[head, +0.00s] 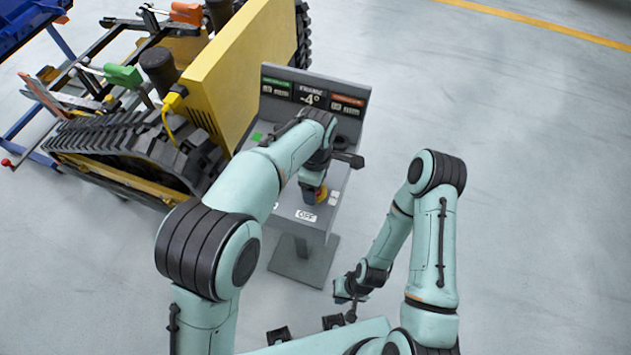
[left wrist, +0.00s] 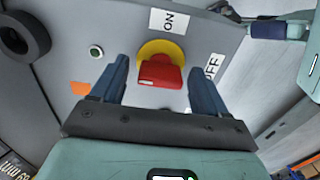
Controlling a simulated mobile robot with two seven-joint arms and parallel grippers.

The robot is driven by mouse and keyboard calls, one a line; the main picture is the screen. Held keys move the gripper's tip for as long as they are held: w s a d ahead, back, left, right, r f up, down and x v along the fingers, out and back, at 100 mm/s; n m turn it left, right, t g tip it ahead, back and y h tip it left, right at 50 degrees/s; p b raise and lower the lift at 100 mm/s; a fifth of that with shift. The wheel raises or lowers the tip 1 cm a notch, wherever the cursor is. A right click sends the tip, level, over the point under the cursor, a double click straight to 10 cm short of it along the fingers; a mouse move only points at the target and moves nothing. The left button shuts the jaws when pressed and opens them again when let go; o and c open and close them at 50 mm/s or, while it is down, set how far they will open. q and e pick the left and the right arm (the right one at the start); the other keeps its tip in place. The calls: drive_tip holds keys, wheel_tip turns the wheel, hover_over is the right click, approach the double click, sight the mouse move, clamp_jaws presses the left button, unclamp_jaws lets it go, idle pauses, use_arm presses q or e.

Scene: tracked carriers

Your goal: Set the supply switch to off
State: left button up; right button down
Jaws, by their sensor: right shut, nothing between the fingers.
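The supply switch is a red knob (left wrist: 160,72) on a yellow disc (left wrist: 152,46). It sits on a grey console panel (left wrist: 222,35); in the head view the knob (head: 321,193) is partly hidden by my left arm. An ON label (left wrist: 168,20) is above it in the left wrist view and an OFF label (left wrist: 213,68) to its right. The red grip seems to lie along the ON direction, but I cannot tell exactly. My left gripper (left wrist: 158,68) is open, its fingers apart on both sides of the knob. My right gripper (head: 350,290) is shut and empty, low beside the console.
A yellow tracked carrier (head: 225,65) stands left of the console. The console has an upright display (head: 312,95) at its back. A small green button (left wrist: 96,52) and a black ring-shaped part (left wrist: 25,35) are left of the switch. The floor at right is clear.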

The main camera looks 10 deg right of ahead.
use_arm(q)
wheel_tip(320, 180, up, 13)
drive_tip(key=p, duration=0.1)
drive_tip(key=shift+r+p, duration=0.2)
drive_tip(key=shift+p, duration=0.2)
use_arm(e)
drive_tip(key=shift+w+r, duration=1)
drive_tip(key=shift+r, duration=0.2)
